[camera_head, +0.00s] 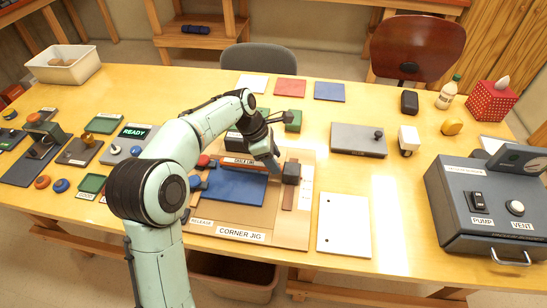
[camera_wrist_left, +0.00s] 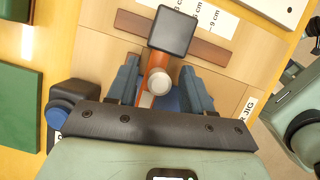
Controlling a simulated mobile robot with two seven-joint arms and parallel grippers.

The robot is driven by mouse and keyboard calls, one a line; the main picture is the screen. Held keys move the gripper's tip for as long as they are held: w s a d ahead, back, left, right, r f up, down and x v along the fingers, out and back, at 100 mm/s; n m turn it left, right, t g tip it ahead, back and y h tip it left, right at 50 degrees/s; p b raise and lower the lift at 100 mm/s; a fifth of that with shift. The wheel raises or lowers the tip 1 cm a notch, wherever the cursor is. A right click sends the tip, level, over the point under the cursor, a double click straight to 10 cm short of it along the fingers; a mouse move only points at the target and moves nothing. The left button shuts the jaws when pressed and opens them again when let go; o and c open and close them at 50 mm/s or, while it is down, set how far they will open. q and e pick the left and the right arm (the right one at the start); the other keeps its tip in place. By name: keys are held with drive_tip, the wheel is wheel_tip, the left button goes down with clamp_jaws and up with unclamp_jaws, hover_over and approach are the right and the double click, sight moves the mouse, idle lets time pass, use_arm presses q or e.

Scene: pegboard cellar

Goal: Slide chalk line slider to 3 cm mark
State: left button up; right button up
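The chalk line slider is a dark block (camera_head: 291,173) on a brown rail (camera_head: 288,196) at the right of the corner jig board (camera_head: 245,236). In the left wrist view the block (camera_wrist_left: 174,30) sits on the rail (camera_wrist_left: 215,51) beside a printed cm scale (camera_wrist_left: 208,17). The mark it stands at cannot be read surely. An orange piece with a pale round knob (camera_wrist_left: 160,80) lies on the near side of the block. My left gripper (camera_head: 275,166) is just left of the block; its fingers (camera_wrist_left: 160,90) are apart on either side of the knob. My right gripper is not in view.
A blue plate (camera_head: 236,187) lies on the jig, with a CHALK LINE label (camera_head: 240,161) behind it. A white sheet (camera_head: 343,224) lies to the right. A grey pump box (camera_head: 470,205) stands further right. A grey plate with a knob (camera_head: 357,140) is behind.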

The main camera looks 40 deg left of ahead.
sight(256, 167)
use_arm(q)
drive_tip(key=p+v, duration=0.2)
drive_tip(key=v, duration=1.1)
drive_tip(key=shift+r+p, duration=0.2)
drive_tip(key=shift+p, duration=0.2)
